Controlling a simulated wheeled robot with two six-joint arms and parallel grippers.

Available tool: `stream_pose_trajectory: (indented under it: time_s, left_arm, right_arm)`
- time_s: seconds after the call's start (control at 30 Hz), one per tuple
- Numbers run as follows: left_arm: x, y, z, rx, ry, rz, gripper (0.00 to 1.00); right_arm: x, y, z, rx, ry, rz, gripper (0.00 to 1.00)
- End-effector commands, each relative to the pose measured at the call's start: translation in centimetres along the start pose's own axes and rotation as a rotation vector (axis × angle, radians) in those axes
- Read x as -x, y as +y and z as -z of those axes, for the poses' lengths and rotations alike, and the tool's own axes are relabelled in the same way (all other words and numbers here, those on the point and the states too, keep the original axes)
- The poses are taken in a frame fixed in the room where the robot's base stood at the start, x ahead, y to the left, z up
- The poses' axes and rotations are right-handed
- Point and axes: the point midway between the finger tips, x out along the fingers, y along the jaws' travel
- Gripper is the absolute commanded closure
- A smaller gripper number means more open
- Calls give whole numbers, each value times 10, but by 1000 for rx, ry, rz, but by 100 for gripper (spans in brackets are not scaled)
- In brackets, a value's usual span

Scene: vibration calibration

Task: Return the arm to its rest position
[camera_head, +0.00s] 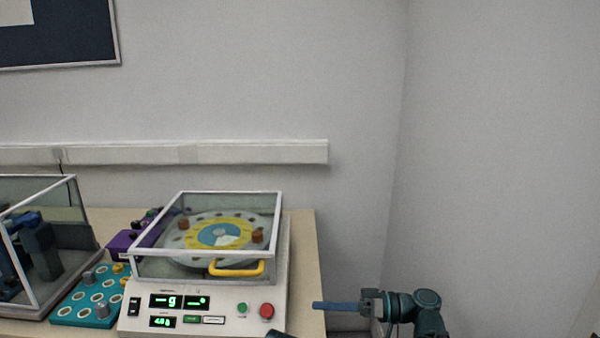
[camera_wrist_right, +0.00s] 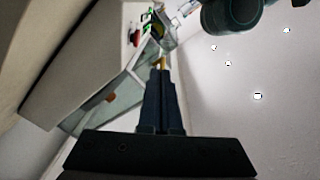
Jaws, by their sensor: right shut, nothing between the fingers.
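My right gripper (camera_head: 318,305) is at the right of the vibration machine, beyond the table's right edge, with its fingers pointing left. It is shut and empty, and in the right wrist view its closed fingers (camera_wrist_right: 160,75) point up the picture. The machine (camera_head: 215,295) has a clear lid (camera_head: 205,205) with a yellow handle (camera_head: 236,268), and the lid is down over a round disc. Its panel has green displays, a green button and a red button (camera_head: 266,311). My left gripper is not in view.
The wooden table (camera_head: 305,240) ends just left of my right gripper. A teal tray (camera_head: 70,310) with several weights, a purple block (camera_head: 122,243) and a glass case (camera_head: 60,255) stand left of the machine. Free space lies to the right, up to the wall.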

Motion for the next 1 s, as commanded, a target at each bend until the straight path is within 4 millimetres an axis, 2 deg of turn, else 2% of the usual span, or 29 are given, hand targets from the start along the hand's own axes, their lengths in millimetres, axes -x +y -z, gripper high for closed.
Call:
stream_pose_trajectory:
  time_s: [0.03, 0.1, 0.27, 0.4, 0.5, 0.63, 0.8, 1.0]
  left_arm:
    - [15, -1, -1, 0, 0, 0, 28]
    - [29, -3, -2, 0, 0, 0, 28]
    - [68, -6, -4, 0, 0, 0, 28]
    - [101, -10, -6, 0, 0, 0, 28]
    - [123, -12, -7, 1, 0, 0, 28]
    - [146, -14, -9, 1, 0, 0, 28]
    - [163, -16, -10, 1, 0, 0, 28]
    - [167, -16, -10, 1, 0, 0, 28]
  right_arm:
    - [-13, -8, -5, -39, -62, -26, 100]
    - [-29, -10, -22, -106, -167, -86, 100]
    - [-57, -17, -72, -273, -460, -308, 100]
    - [-55, -26, -110, -370, -692, -570, 100]
    - [-43, -34, -125, -400, -819, -777, 100]
    - [-21, -44, -130, -394, -924, -1031, 100]
    - [2, -53, -123, -353, -975, -1265, 100]
    - [12, -55, -118, -326, -983, -1367, 100]
